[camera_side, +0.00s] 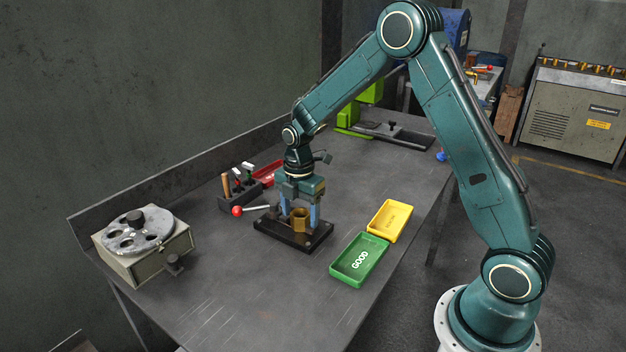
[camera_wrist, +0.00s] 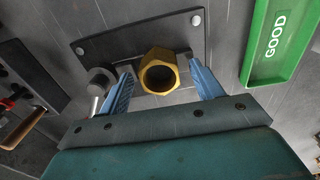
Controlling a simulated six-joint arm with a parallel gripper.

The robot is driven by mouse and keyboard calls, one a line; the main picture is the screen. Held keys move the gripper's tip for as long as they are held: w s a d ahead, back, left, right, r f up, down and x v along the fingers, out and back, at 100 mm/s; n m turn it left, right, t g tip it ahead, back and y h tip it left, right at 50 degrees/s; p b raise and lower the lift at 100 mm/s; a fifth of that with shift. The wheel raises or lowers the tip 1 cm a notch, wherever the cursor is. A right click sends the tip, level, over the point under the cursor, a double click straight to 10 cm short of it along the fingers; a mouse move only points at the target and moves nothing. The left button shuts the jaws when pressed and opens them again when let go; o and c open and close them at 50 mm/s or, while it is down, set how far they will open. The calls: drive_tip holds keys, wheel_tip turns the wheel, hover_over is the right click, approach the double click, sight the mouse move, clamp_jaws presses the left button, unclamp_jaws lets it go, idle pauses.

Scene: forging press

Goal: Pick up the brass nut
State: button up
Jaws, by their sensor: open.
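The brass nut (camera_side: 299,219) sits on a dark rectangular plate (camera_side: 271,228) on the workbench. In the wrist view the nut (camera_wrist: 158,71) shows its round bore and faceted sides. My gripper (camera_side: 300,219) points down over the plate, with one blue finger on each side of the nut. In the wrist view my gripper (camera_wrist: 160,82) is open, with a visible gap between each finger and the nut. Whether the fingertips touch the plate cannot be told.
A green GOOD tray (camera_side: 347,277) and a yellow tray (camera_side: 379,232) lie to the right of the plate. A red-knobbed lever (camera_side: 237,211) and a tool holder (camera_side: 233,198) stand to the left. A disc machine (camera_side: 135,237) stands far left. The front of the bench is clear.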

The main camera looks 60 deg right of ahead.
drive_tip(key=c, duration=1.4)
drive_tip(key=shift+r, duration=0.2)
wheel_tip(320, 180, up, 20)
drive_tip(key=shift+f, duration=0.15)
idle(0.3)
